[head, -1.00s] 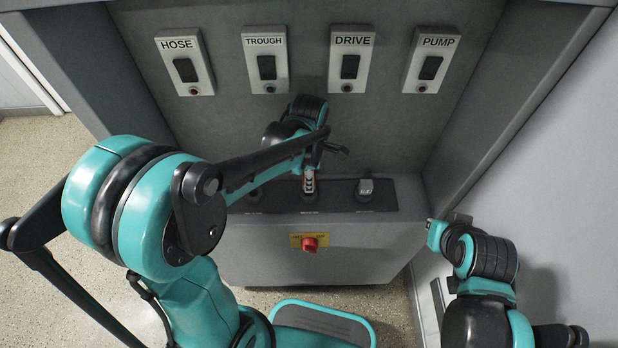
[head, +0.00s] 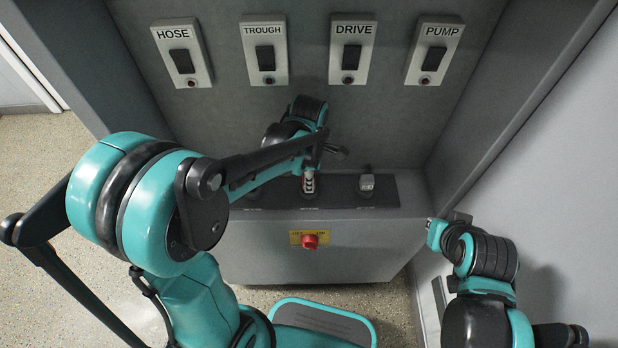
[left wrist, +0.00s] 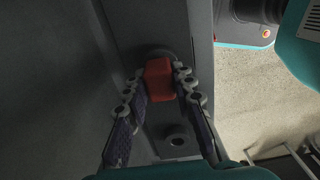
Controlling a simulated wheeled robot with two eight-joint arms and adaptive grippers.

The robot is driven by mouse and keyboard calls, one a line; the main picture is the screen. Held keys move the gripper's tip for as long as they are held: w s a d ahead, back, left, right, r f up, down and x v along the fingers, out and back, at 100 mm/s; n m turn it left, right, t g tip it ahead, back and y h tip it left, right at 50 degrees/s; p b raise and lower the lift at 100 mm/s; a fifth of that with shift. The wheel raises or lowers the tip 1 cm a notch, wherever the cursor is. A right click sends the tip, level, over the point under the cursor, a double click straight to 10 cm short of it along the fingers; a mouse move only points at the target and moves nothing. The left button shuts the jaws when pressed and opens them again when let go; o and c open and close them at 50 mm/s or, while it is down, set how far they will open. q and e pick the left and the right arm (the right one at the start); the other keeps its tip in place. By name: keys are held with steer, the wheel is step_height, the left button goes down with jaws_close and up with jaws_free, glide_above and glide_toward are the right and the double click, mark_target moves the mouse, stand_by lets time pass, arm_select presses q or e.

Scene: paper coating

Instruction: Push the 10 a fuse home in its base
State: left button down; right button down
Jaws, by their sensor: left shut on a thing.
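A small red fuse (left wrist: 158,79) is between the fingertips of my left gripper (left wrist: 160,84) in the left wrist view. It sits over a dark round base (left wrist: 152,53), partly hidden behind it; I cannot tell how deep it is. In the head view my left gripper (head: 309,183) is low over the middle of the black strip (head: 336,190), shut on the fuse. The fuse's rating cannot be read. My right gripper (head: 445,228) is at the right, apart from the strip, and its fingers do not show clearly.
An empty round base (left wrist: 177,140) shows in the left wrist view. A pale fuse (head: 366,183) stands at the strip's right. A red knob on a yellow plate (head: 310,240) is on the cabinet front (head: 360,255). HOSE, TROUGH, DRIVE and PUMP switches (head: 351,55) line the back wall.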

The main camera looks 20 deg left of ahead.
arm_select(q)
steer(key=shift+f, duration=0.25)
steer(key=c, duration=1.2)
jaws_free()
steer(key=shift+r, duration=0.1)
step_height(320, 180, up, 12)
steer(key=shift+f, duration=0.1)
steer(key=s+a+m+t, duration=0.1)
steer(key=s+m+t, duration=0.1)
steer(key=m, duration=0.5)
steer(key=s+a+f+m+t, duration=0.1)
steer(key=s+a+m+t, duration=0.1)
steer(key=s+m, duration=0.3)
steer(key=s+a+f+m+t, duration=0.1)
steer(key=s+m+t, duration=0.2)
steer(key=m, duration=0.6)
steer(key=shift+s+a+f, duration=0.15)
steer(key=shift+a+f, duration=0.05)
steer(key=shift+a, duration=0.15)
